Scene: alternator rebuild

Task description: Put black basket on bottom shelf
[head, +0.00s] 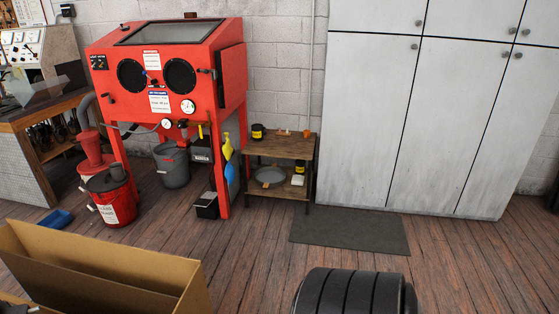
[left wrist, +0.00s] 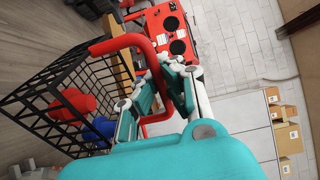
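The black wire basket (left wrist: 50,118) with a red handle (left wrist: 150,52) is in the left wrist view, at the left, tilted in the picture. Red and blue objects (left wrist: 75,103) show in or behind its mesh. My left gripper (left wrist: 163,78), teal and white, has its fingers on either side of the handle and appears shut on it. The small wooden shelf unit (head: 288,145) stands at the middle of the head view. Its bottom shelf (head: 262,193) holds a grey round pan (head: 270,175) and a dark can with a yellow band (head: 299,167). Neither gripper shows in the head view.
A red blasting cabinet (head: 165,75) stands left of the shelf unit, a tall grey cabinet (head: 440,120) right of it. A dark mat (head: 350,230) lies in front. A cardboard box (head: 120,280) and a black ribbed round object (head: 355,292) are close by. Wooden floor between is clear.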

